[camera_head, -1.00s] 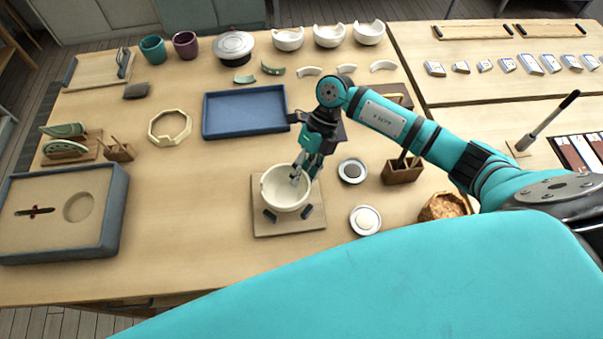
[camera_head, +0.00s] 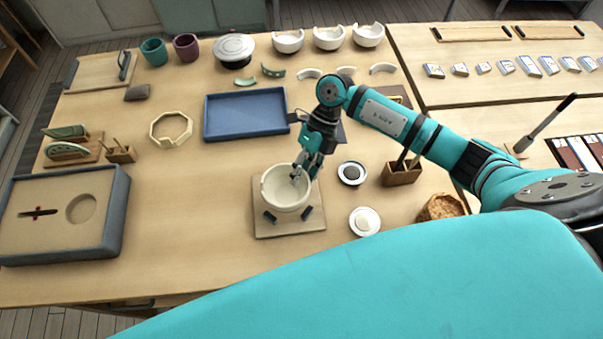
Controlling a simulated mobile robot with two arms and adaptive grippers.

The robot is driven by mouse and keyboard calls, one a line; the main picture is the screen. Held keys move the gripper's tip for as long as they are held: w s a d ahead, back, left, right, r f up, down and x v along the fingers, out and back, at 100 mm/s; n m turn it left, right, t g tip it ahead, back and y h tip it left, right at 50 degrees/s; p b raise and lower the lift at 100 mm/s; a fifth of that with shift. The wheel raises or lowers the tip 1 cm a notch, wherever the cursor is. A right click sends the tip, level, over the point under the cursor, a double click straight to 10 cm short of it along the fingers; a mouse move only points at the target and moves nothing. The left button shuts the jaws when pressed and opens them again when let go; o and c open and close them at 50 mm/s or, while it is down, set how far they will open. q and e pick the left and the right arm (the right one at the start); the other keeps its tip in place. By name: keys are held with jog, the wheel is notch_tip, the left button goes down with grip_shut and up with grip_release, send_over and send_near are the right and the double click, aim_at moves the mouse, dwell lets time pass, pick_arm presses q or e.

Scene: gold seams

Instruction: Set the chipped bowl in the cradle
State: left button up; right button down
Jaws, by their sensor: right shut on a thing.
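The cream bowl (camera_head: 283,191) is at the cradle, a square beige board (camera_head: 288,230) with small dark supports around the bowl's lower side. The bowl looks upright. Whether it rests fully on the supports cannot be told. My right gripper (camera_head: 301,172) is at the bowl's upper right rim and is shut on it. The fingertips partly cover the rim there, and any chip is hard to make out. My left gripper is not in the view.
A blue tray (camera_head: 246,114) lies behind the cradle. Two small round dishes (camera_head: 352,173) (camera_head: 365,221) and a wooden tool holder (camera_head: 402,171) stand to the right. A blue-rimmed box (camera_head: 117,215) is at far left. The table between box and cradle is clear.

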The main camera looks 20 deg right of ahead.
jog(key=shift+r+p, duration=1.05)
jog(key=shift+r, duration=0.65)
jog(key=shift+f, duration=0.1)
jog(key=shift+w+f+b, duration=0.1)
jog(key=shift+f+b, duration=1)
jog(key=shift+f, duration=0.1)
jog(key=shift+f+b, duration=1.05)
jog(key=shift+b, duration=0.05)
dwell(1.3)
jog(key=c, duration=1.1)
grip_release()
